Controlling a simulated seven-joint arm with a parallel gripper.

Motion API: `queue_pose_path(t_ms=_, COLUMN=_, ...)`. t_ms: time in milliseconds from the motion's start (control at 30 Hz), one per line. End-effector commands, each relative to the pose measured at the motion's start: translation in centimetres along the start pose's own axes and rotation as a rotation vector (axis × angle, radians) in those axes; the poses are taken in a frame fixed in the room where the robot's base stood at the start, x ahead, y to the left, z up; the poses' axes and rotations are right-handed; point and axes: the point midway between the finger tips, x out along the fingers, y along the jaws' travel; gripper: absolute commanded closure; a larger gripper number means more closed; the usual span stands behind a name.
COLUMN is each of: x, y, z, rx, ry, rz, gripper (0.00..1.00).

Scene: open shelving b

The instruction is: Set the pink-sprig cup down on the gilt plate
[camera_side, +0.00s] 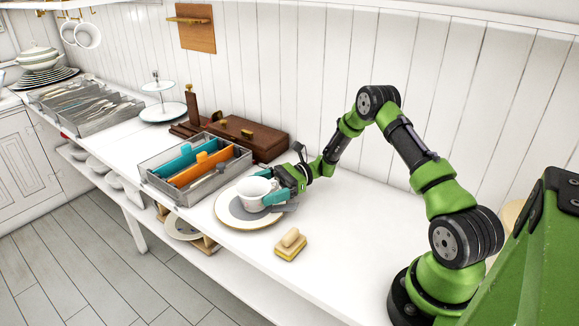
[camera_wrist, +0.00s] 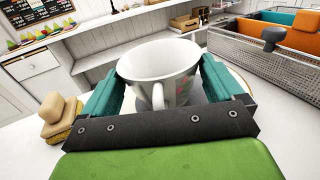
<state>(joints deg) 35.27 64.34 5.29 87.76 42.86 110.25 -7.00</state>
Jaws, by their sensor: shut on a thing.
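The pink-sprig cup (camera_side: 255,193) is white and upright, held between the teal fingers of my gripper (camera_side: 270,191). In the wrist view the cup (camera_wrist: 160,65) fills the middle, with its handle facing me and pink sprigs low on its right side. My gripper (camera_wrist: 160,95) is shut on the cup, one finger on each side. The gilt plate (camera_side: 232,214), white with a gold rim, lies on the white counter under the cup. Whether the cup's base touches the plate cannot be told, because the base is partly hidden by the gripper.
A sponge with a wooden knob (camera_side: 291,244) lies near the counter's front edge; it also shows in the wrist view (camera_wrist: 60,117). A metal bin (camera_side: 195,172) with teal and orange dividers stands just behind the plate. A brown wooden box (camera_side: 240,136) is beyond. Counter to the right is clear.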

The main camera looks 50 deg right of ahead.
Motion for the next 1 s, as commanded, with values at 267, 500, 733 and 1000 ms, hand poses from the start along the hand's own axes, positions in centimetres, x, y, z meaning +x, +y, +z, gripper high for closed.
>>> queue_pose_path(t_ms=267, x=0.0, y=0.0, z=-0.3, rx=-0.001, ry=0.000, rz=0.000, gripper=0.00)
queue_pose_path(t_ms=500, x=-0.2, y=-0.1, z=0.6, rx=-0.002, ry=0.001, rz=-0.002, gripper=0.00)
queue_pose_path(t_ms=733, x=-4.5, y=-0.1, z=0.4, rx=-0.001, ry=-0.001, rz=-0.006, gripper=0.00)
queue_pose_path(t_ms=1000, x=-7.1, y=0.1, z=0.7, rx=-0.009, ry=0.010, rz=0.007, gripper=0.00)
